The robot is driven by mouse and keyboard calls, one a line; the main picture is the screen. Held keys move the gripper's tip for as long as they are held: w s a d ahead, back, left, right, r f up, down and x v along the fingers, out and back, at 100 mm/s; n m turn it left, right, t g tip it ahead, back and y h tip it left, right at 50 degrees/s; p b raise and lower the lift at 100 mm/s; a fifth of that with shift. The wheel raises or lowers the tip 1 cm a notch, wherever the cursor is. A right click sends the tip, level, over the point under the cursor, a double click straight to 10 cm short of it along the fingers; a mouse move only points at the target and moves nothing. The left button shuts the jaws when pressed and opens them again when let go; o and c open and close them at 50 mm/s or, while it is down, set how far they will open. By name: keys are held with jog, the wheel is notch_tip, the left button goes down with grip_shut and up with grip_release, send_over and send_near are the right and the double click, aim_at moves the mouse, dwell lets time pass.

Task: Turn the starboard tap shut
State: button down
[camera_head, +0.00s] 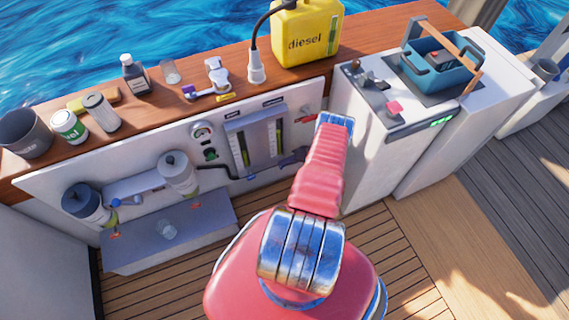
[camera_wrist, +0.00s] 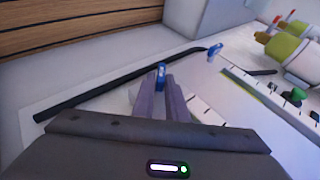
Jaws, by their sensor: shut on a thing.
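My gripper is shut on a small blue tap (camera_wrist: 161,70). In the wrist view its two grey fingers (camera_wrist: 162,84) meet around the blue handle, which stands up between the fingertips. A second blue tap (camera_wrist: 214,52) stands farther off, near the end of a black hose (camera_wrist: 110,86). In the head view my gripper (camera_head: 284,160) is at the lower right of the white engine panel (camera_head: 222,185), partly behind my red arm. A small blue piece (camera_head: 252,177) shows just left of it. No label on the gripped tap is readable.
Two filters (camera_head: 180,172) and a grey ledge (camera_head: 170,238) are left of my gripper. Two sight gauges (camera_head: 258,140) are above it. A white cabinet (camera_head: 375,150) stands to the right. Bottles, a yellow diesel can (camera_head: 306,35) and a blue crate (camera_head: 440,62) are on top.

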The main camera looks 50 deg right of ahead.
jog(key=shift+f+t+y, duration=0.15)
jog(key=shift+t+y, duration=0.35)
jog(key=shift+y, duration=0.2)
dwell(0.3)
jog(key=c, duration=1.8)
grip_release()
jog(key=shift+o, duration=0.2)
jog(key=shift+d, duration=0.1)
jog(key=shift+r, duration=5)
